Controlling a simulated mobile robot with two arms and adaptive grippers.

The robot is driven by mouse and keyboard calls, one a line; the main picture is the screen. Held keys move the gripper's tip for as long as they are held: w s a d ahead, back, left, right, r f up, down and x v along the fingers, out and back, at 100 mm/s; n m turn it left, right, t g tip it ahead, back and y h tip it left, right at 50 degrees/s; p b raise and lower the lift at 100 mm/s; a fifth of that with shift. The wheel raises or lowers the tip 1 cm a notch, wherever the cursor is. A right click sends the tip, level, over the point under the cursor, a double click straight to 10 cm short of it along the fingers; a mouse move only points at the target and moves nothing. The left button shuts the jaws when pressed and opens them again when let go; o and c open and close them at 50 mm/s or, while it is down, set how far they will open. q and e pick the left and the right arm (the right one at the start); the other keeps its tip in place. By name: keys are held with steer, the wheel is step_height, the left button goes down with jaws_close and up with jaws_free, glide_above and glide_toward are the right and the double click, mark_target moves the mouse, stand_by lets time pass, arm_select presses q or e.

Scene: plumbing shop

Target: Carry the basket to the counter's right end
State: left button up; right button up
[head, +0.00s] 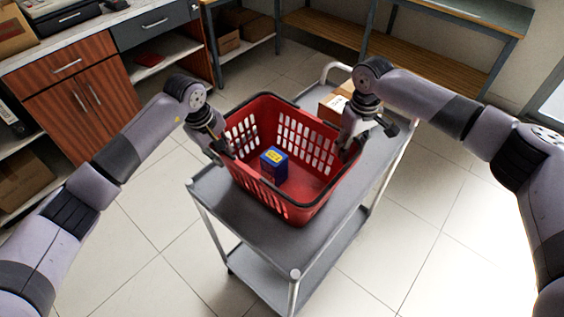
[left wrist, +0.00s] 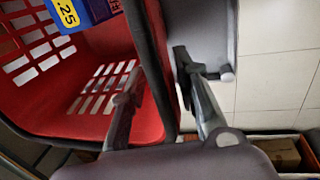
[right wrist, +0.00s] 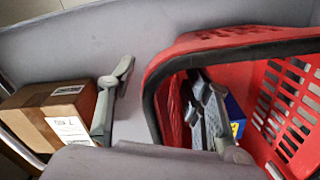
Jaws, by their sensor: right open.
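The red basket (head: 307,203) with a dark rim stands upright on a grey cart (head: 262,236). A blue and yellow box (head: 273,165) lies inside it. My left gripper (head: 222,146) is at the basket's left rim. In the left wrist view the basket's wall (left wrist: 150,118) runs between the fingers, one inside and one outside; whether they press on it is unclear. My right gripper (head: 352,138) is open at the right rim, its fingers on either side of the rim in the right wrist view (right wrist: 160,80). The counter (head: 100,36) is at the upper left.
A cardboard box (right wrist: 52,112) sits on the cart beside the basket. A black device (head: 66,16) and a carton (head: 14,30) stand on the counter. A workbench (head: 425,50) stands at the back. Tiled floor (head: 145,215) is clear between cart and counter.

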arm_select(q)
steer(key=shift+c, duration=0.3)
arm_select(e)
steer(key=shift+c, duration=0.3)
arm_select(q)
steer(key=c, duration=0.5)
arm_select(e)
steer(key=c, duration=0.5)
arm_select(q)
jaws_close()
arm_select(e)
jaws_close()
arm_select(q)
steer(key=shift+w+r, duration=0.1)
